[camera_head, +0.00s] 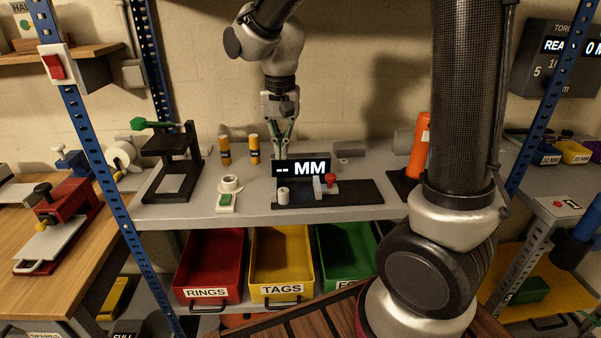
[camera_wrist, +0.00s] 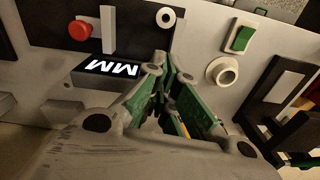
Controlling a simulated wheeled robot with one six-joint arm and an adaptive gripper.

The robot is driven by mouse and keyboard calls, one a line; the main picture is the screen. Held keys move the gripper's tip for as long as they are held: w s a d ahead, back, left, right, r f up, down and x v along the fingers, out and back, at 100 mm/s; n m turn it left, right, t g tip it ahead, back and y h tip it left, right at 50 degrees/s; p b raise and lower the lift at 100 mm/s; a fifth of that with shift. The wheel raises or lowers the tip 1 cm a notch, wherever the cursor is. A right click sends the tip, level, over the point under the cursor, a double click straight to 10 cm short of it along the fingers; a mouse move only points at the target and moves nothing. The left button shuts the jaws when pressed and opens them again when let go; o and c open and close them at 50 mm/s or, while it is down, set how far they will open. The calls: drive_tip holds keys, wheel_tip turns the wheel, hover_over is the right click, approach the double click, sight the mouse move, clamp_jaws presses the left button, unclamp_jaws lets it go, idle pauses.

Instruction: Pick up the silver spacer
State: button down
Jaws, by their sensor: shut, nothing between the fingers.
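A small pale cylinder with a hole in its top, which looks like the silver spacer (camera_head: 283,196), stands at the left end of a black mat (camera_head: 350,191). It also shows at the top of the wrist view (camera_wrist: 166,17). My gripper (camera_head: 280,152) is shut and empty, pointing down behind the "-- MM" display (camera_head: 301,168). Its tips are partly hidden by the display in the head view. It is apart from the spacer, which lies nearer the head camera. A second pale ring-shaped piece (camera_head: 231,184) sits left of the mat.
A green-button box (camera_head: 227,202) stands left of the mat; a red knob and pale block (camera_head: 325,184) stand on it. Orange-and-black cylinders (camera_head: 239,149) and a black stand (camera_head: 175,165) are to the left. An orange bottle (camera_head: 418,148) is right. Labelled bins (camera_head: 212,265) sit below.

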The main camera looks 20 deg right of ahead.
sight(283, 193)
drive_tip(key=f, duration=1)
drive_tip(key=shift+s, duration=0.35)
